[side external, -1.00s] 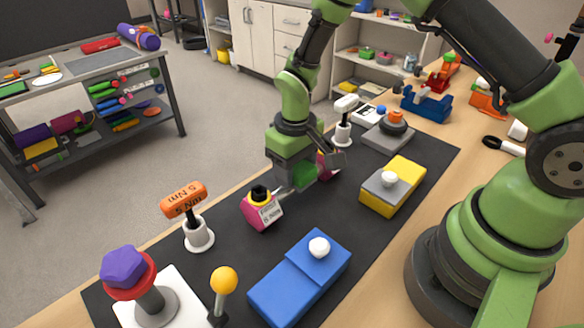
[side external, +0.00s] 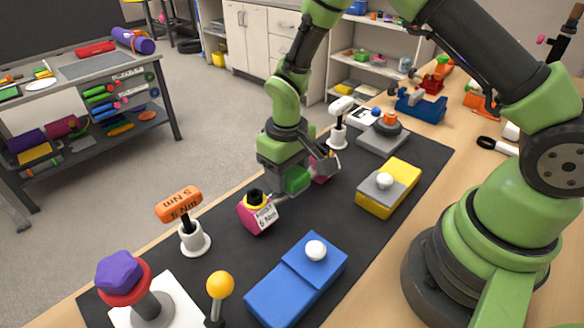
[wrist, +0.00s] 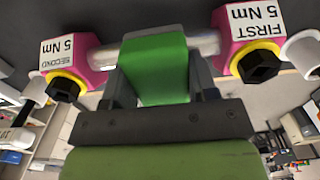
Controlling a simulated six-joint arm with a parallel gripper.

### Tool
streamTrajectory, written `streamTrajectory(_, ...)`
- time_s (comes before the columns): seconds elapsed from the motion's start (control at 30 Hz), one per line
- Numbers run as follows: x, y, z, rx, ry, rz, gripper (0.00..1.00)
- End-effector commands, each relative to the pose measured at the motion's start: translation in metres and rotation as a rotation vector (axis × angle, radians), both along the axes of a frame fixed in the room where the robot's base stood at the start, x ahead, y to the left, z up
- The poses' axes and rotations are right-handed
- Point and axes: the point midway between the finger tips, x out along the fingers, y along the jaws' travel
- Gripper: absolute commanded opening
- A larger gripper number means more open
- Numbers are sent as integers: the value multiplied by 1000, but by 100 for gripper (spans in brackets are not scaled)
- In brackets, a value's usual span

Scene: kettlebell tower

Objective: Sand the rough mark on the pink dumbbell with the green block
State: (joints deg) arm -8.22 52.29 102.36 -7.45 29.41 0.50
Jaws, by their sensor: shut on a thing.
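The pink dumbbell (side external: 257,216) lies on the dark mat, with a silver handle between two pink heads. In the wrist view its right head (wrist: 226,50) is labelled FIRST 5 Nm and its left head (wrist: 88,48) SECOND 5 Nm. Each has a yellow ring and black hex piece. My gripper (wrist: 157,85) is shut on the green block (wrist: 155,68), which also shows in the side view (side external: 297,181). The block is at the middle of the handle, between the heads, and hides that stretch. I cannot tell whether it touches. No rough mark is visible.
On the mat (side external: 335,205) stand an orange-handled tool in a white holder (side external: 190,235), a blue block with a white knob (side external: 297,280), a yellow-grey block (side external: 390,190) and a grey block with an orange-topped knob (side external: 383,138). A purple-topped bolt stands front left.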

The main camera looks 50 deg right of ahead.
Motion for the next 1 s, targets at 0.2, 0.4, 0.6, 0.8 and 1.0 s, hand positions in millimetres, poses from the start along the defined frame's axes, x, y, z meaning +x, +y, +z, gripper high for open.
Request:
streamTrajectory(0.2,0,2,0,0,0,0,34)
streamTrajectory(0.4,0,0,0,0,0,-1,34)
streamTrajectory(0.6,0,-9,0,0,-1,-2,34)
streamTrajectory(0.8,0,-18,0,0,-1,-1,34)
streamTrajectory(1.0,0,-19,0,0,-1,1,34)
